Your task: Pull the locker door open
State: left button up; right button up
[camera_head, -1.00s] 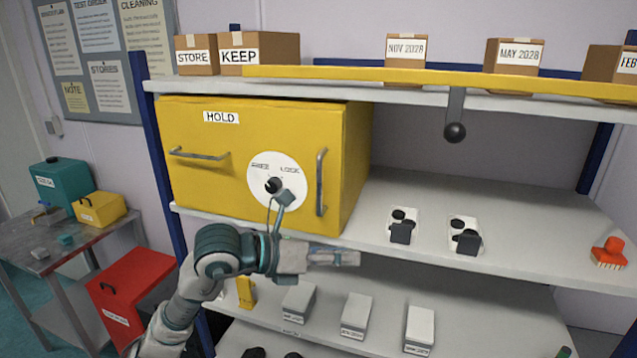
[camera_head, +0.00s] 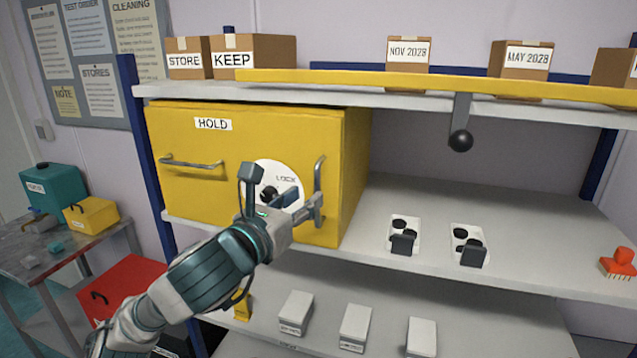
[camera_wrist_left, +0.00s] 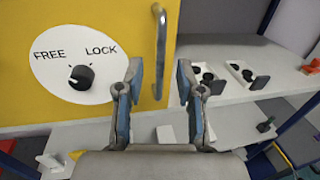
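The yellow locker (camera_head: 235,130) labelled HOLD sits on the middle shelf with its door closed. A vertical bar handle (camera_head: 319,180) is at the door's right side; it also shows in the wrist view (camera_wrist_left: 160,55). A white dial (camera_wrist_left: 100,85) marked FREE and LOCK has a black knob (camera_wrist_left: 80,77); I cannot tell its setting. My left gripper (camera_head: 305,203) is in front of the door, partly covering the dial. In the wrist view its fingers (camera_wrist_left: 159,80) are spread, with the handle's lower part visible between them; contact is not clear. My right gripper is not in view.
A horizontal handle (camera_head: 192,163) is on the door's left. A black ball lever (camera_head: 460,140) hangs from the yellow rail above. Two white trays with black pieces (camera_head: 404,232) (camera_head: 468,243) stand right of the locker. The shelf (camera_head: 540,250) has free room.

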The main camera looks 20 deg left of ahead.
aim_at(315, 190)
pick_arm(q)
jog(key=x, duration=0.2)
jog(key=a+p+x, duration=0.1)
jog(key=x, duration=0.1)
jog(key=shift+w+d, duration=0.1)
jog(key=shift+w, duration=0.15)
jog(key=shift+w+d, duration=0.45)
jog(key=shift+w, duration=0.05)
jog(key=shift+d, duration=0.45)
jog(key=shift+a, duration=0.1)
jog(key=c, duration=0.7)
jog(key=shift+a, duration=0.25)
grip_shut()
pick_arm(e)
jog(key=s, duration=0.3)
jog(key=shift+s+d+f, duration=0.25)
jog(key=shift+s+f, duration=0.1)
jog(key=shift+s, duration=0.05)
